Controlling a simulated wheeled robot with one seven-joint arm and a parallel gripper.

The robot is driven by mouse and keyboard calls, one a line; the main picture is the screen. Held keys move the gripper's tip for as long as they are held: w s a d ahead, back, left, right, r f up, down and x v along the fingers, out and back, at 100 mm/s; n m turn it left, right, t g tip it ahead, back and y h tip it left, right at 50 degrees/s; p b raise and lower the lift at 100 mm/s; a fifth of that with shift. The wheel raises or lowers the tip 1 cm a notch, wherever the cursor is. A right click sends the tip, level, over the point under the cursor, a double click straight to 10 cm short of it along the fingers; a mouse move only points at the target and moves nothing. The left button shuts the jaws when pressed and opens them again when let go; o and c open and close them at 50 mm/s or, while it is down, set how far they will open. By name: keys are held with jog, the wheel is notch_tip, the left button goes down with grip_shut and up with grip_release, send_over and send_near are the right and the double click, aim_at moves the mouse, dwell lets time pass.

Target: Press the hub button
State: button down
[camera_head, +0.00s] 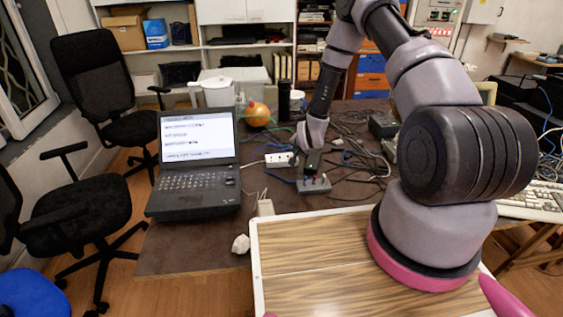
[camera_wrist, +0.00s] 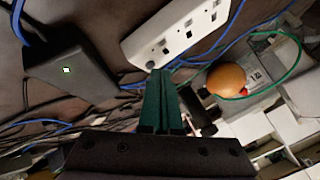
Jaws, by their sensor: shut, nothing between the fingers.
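The hub looks to be a small dark box (camera_head: 316,187) on the table, just below my gripper in the head view. In the wrist view the dark box (camera_wrist: 88,75) lies left of the fingers, with a small lit greenish-white square on its top. My gripper (camera_head: 312,174) points down over the table. In the wrist view its green fingers (camera_wrist: 160,75) are together and empty. Their tips appear to the right of the box, by the end of a white power strip (camera_wrist: 185,30). I cannot tell whether the tips touch anything.
The power strip (camera_head: 279,160) lies beside the gripper, with blue and black cables around. An orange ball (camera_head: 257,114) sits behind. An open laptop (camera_head: 196,165) stands at left. A white lump (camera_head: 241,244) and a small pale block (camera_head: 265,208) lie near the front.

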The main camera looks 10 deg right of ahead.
jog(key=shift+f, duration=0.15)
dwell(0.4)
jog(key=shift+r, duration=0.6)
jog(key=shift+r, duration=3)
